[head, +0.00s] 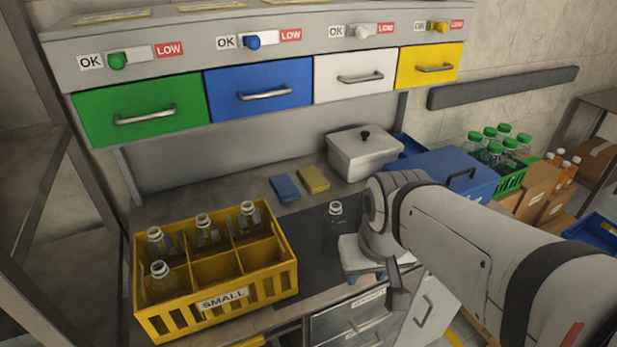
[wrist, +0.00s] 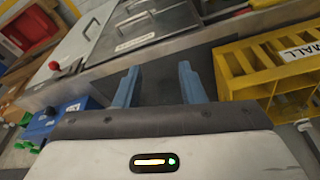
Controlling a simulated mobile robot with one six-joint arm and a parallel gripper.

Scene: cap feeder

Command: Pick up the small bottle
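A small clear bottle (head: 336,224) without a cap stands upright on the dark mat (head: 300,253) on the worktop. My gripper (head: 366,277) is just in front and to the right of it in the head view, apart from it. In the wrist view my gripper (wrist: 158,88) has its two blue fingers spread, with only dark mat and worktop between them. I cannot make out the bottle in the wrist view. More clear bottles stand in the yellow crate (head: 215,304) marked SMALL, left of the mat; the crate also shows in the wrist view (wrist: 240,82).
Green, blue (head: 258,89), white and yellow drawers hang above the worktop. A blue sponge (head: 285,188), a yellow sponge (head: 314,179) and a white lidded box (head: 364,157) lie behind the mat. A blue box (head: 440,173) stands right, beyond my arm. Some crate compartments are empty.

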